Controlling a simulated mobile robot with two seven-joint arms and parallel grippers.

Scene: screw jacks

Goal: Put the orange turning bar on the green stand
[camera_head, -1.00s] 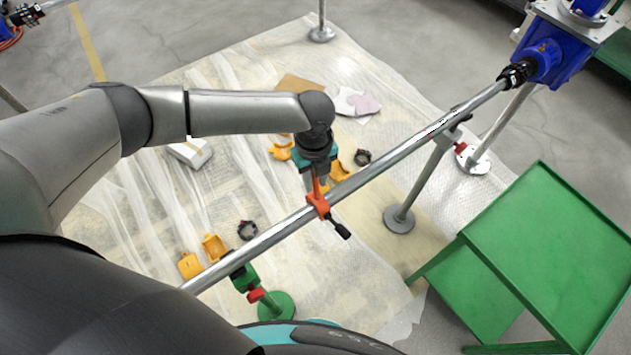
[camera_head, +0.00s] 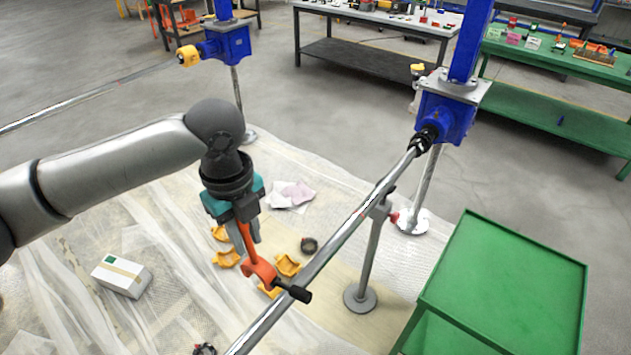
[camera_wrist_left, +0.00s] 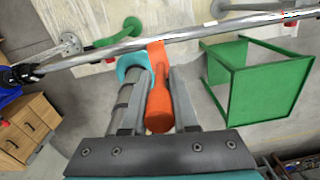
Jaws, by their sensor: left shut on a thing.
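My left gripper (camera_head: 249,238) is shut on the orange turning bar (camera_head: 262,270), above the sheeted floor and left of the long steel shaft. The bar's lower end with its black handle overlaps the shaft in the head view; I cannot tell whether it touches. In the left wrist view, the bar (camera_wrist_left: 159,105) stands between the two fingers (camera_wrist_left: 157,82), its far end close to the shaft. The green stand (camera_head: 515,265), a two-level table with an empty top, is at the right. It also shows in the left wrist view (camera_wrist_left: 268,92). My right gripper is not in view.
The steel shaft (camera_head: 335,240) runs diagonally from a blue jack (camera_head: 445,112), borne by a grey post (camera_head: 370,250), between the bar and the stand. Yellow parts (camera_head: 227,258) and a white box (camera_head: 122,275) lie on the sheet. Workbenches stand behind.

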